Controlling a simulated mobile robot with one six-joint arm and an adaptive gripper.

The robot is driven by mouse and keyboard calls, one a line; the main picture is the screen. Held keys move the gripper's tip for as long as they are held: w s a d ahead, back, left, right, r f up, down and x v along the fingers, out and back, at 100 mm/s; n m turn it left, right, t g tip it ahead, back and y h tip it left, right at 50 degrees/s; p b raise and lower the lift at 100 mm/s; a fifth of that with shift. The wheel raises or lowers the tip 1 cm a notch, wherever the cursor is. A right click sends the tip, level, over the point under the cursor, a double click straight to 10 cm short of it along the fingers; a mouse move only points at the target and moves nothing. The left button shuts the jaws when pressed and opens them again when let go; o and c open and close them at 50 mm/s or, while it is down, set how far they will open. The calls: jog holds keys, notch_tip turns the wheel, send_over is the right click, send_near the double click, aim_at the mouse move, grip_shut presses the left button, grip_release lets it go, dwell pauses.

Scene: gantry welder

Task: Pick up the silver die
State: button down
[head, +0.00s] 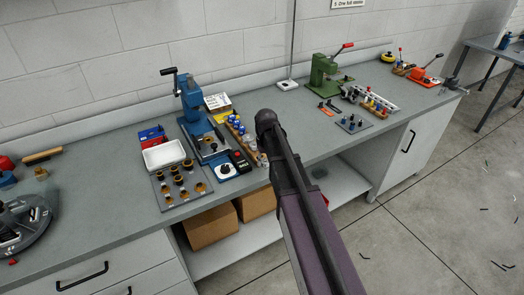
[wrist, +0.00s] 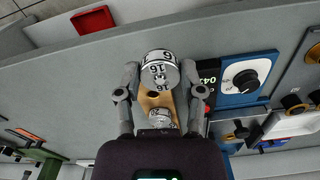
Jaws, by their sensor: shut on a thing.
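In the wrist view my gripper (wrist: 160,80) is shut on a silver die (wrist: 160,68), a round metal piece with black numbers including 16. Its two fingers lie along the left and right sides of the die. Another silver numbered piece (wrist: 161,118) is nearer the palm, partly hidden by my gripper. A wooden rack (wrist: 152,102) shows under and between them. I cannot tell whether the held die is clear of the rack. In the head view my arm covers the gripper; the wooden rack (head: 236,131) with blue and silver pieces shows just left of it.
A blue press (head: 192,100) and a black-and-blue control box (head: 240,162) stand left of the rack. A white tray (head: 164,154) and a plate of dark cups (head: 181,186) are further left. A green press (head: 322,72) stands right.

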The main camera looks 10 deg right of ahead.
jog(key=s, duration=0.6)
jog(key=shift+r, duration=0.3)
jog(key=shift+s, duration=0.1)
dwell(0.3)
